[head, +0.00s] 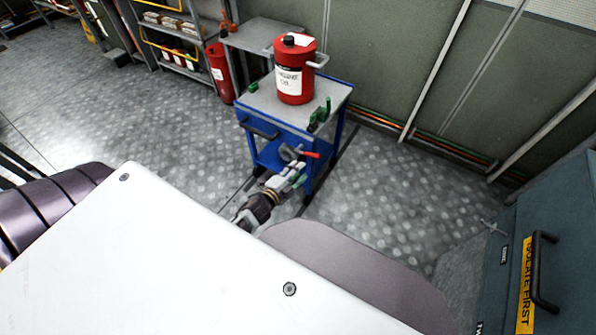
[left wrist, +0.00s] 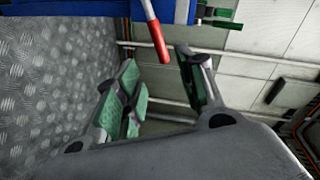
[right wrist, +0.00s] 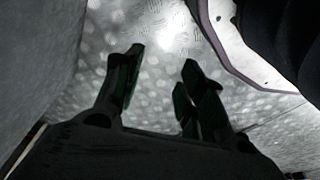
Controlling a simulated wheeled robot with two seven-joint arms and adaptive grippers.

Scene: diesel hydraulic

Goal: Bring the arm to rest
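My left gripper (head: 297,170) reaches toward the front of a blue trolley, close to a red-tipped lever (head: 311,155). In the left wrist view the gripper (left wrist: 158,60) has its green-padded fingers spread, with nothing held between them. The red lever end (left wrist: 158,42) shows just beyond the fingertips, and I see no grip on it. My right gripper (right wrist: 162,58) shows in the right wrist view with its fingers apart and empty, above the metal floor. The right gripper does not show in the head view; my own body covers the lower part.
The blue trolley (head: 262,152) carries a red oil can (head: 294,78) and a green clamp-like part (head: 319,115). A blue-grey cabinet (head: 550,225) stands at the right. Shelving (head: 180,45) and a red cylinder (head: 220,75) stand behind. Open floor (head: 150,130) lies left of the trolley.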

